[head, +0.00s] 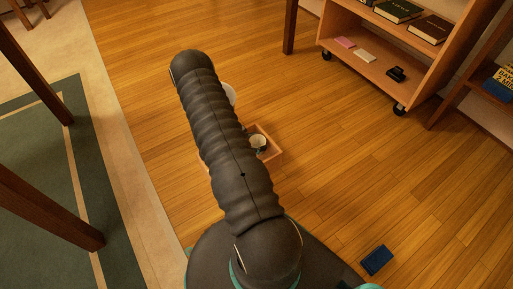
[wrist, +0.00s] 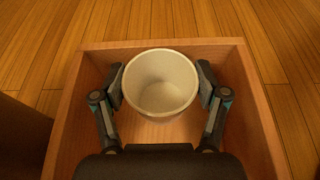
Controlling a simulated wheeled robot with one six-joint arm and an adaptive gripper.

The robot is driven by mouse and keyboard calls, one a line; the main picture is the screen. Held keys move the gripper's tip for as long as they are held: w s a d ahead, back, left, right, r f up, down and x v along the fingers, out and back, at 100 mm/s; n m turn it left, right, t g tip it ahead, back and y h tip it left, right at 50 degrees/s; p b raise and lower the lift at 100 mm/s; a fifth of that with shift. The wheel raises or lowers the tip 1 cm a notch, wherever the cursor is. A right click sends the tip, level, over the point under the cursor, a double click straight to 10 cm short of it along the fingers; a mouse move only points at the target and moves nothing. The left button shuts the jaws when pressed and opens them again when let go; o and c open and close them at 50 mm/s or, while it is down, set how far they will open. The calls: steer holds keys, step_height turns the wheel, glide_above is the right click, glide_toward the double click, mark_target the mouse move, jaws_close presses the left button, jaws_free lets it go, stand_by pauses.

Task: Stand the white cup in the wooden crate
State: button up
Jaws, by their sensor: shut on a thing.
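The white cup (wrist: 160,82) is upright, mouth towards the camera, and looks empty. My gripper (wrist: 161,88) is shut on it, one finger on each side. The wooden crate (wrist: 258,115) surrounds the cup and fingers in the wrist view, with the cup close to its far wall. I cannot tell whether the cup's base touches the crate floor. In the head view the cup (head: 258,140) shows inside the crate (head: 275,157), beside my arm, which hides much of the crate.
A white object (head: 230,94) is partly hidden behind my arm. A wheeled wooden shelf (head: 375,70) with books stands at the upper right. A dark blue book (head: 377,260) lies on the floor at lower right. Wooden legs (head: 45,210) stand at left. The floor right of the crate is clear.

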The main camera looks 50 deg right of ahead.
mark_target(257, 145)
steer(key=shift+f, duration=1.7)
steer(key=shift+f+b, duration=0.15)
steer(key=shift+b, duration=0.2)
steer(key=o, duration=1.2)
